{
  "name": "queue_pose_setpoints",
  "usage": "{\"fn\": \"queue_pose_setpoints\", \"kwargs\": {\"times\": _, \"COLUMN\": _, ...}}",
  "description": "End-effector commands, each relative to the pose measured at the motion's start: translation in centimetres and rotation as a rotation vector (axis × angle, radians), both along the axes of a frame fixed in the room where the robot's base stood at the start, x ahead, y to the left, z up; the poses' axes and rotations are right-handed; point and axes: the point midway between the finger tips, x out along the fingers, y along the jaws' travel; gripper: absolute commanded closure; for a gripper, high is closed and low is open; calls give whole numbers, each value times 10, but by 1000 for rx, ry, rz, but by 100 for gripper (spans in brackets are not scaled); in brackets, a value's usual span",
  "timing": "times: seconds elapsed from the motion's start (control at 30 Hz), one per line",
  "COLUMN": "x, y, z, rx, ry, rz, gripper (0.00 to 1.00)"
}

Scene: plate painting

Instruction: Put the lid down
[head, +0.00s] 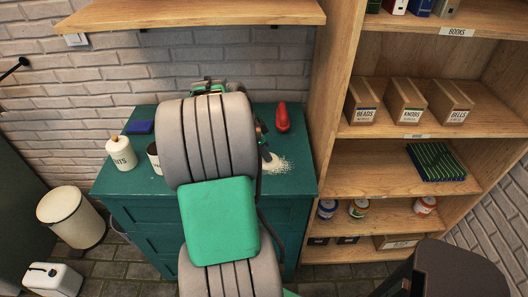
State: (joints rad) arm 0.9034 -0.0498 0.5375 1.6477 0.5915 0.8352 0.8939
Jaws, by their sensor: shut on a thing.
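No lid held by my gripper can be made out. My own arm fills the middle of the head view and hides my gripper and the centre of the green cabinet top (299,182). Small dark parts show at the arm's right edge, but no fingertips can be told. A white lettered jar (121,157), with a small brownish knob on top, stands at the cabinet's left. A second pale container (153,158) with a dark open top is partly covered by my arm.
A red object (282,117) stands at the cabinet's back right. Pale powder (280,166) lies in front of it. A blue block (140,127) lies at back left. A wooden shelf unit (330,110) rises at right; a wall shelf (200,14) hangs above. A bin (70,215) stands left.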

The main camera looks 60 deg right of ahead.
Motion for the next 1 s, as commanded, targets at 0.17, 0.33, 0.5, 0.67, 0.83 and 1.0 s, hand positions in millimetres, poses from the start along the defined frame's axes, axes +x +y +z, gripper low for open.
{"fn": "queue_pose_setpoints", "kwargs": {"times": 0.17, "x": 0, "y": 0, "z": -3, "rx": 0, "ry": 0, "rz": 0, "gripper": 80}}
{"fn": "queue_pose_setpoints", "kwargs": {"times": 0.33, "x": 0, "y": 0, "z": -3, "rx": 1, "ry": 1, "rz": 1, "gripper": 66}}
{"fn": "queue_pose_setpoints", "kwargs": {"times": 0.5, "x": 0, "y": 0, "z": -3, "rx": 1, "ry": 1, "rz": 1, "gripper": 60}}
{"fn": "queue_pose_setpoints", "kwargs": {"times": 0.67, "x": 0, "y": 0, "z": -1, "rx": 1, "ry": 1, "rz": 0, "gripper": 60}}
{"fn": "queue_pose_setpoints", "kwargs": {"times": 0.83, "x": 6, "y": 5, "z": 20, "rx": -4, "ry": -1, "rz": 2, "gripper": 60}}
{"fn": "queue_pose_setpoints", "kwargs": {"times": 1.0, "x": 18, "y": 19, "z": 61, "rx": -3, "ry": -3, "rz": 3, "gripper": 60}}
